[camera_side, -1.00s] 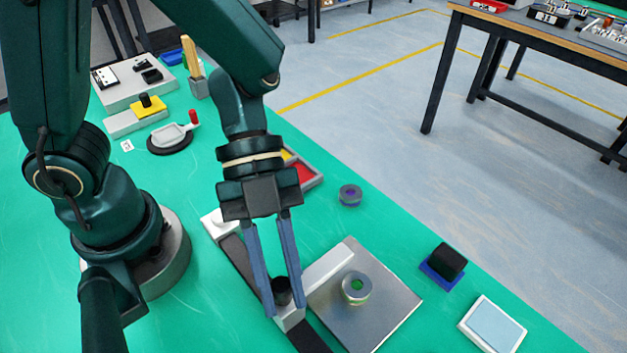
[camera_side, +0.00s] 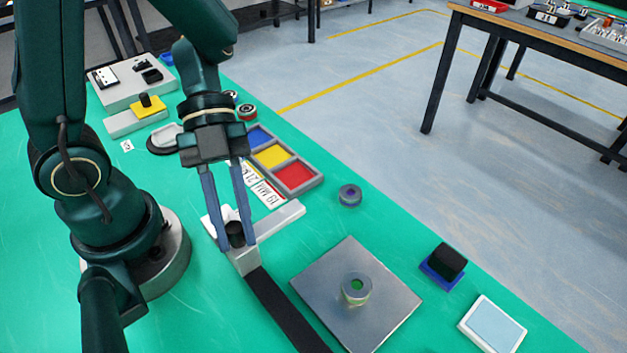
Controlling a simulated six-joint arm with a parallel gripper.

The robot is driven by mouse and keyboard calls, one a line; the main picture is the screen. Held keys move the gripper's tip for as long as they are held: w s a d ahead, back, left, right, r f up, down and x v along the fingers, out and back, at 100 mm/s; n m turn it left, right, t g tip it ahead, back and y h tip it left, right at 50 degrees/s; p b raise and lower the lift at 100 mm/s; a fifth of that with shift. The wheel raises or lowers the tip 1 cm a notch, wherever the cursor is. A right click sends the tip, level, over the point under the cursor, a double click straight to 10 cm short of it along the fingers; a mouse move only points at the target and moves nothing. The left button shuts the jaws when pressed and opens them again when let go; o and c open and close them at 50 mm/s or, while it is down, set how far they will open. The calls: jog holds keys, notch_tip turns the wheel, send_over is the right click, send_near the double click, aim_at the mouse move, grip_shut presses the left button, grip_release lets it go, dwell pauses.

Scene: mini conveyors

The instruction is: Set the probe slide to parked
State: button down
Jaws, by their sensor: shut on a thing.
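The probe slide is a grey block with a light bar (camera_side: 280,219) reaching to the right and a black knob (camera_side: 235,234) on top. It sits on a dark rail (camera_side: 288,318), at the rail's far end, close to the white end piece. My gripper (camera_side: 236,246) is shut on the black knob, one blue-grey finger on each side. The bar is clear of the metal plate (camera_side: 395,313). A ring-shaped part (camera_side: 356,288) with a green centre stands on the plate. The fingers partly hide the end piece.
A tray with blue, yellow and red compartments (camera_side: 322,181) lies beyond the bar, with a date card beside it. A small ring part (camera_side: 349,195) stands right of the tray. A black block on a blue base (camera_side: 444,264) and a white-framed pad (camera_side: 492,325) are at the right.

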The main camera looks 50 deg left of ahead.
jog(key=c, duration=0.7)
grip_release()
jog(key=shift+a, duration=0.1)
jog(key=shift+v, duration=2.55)
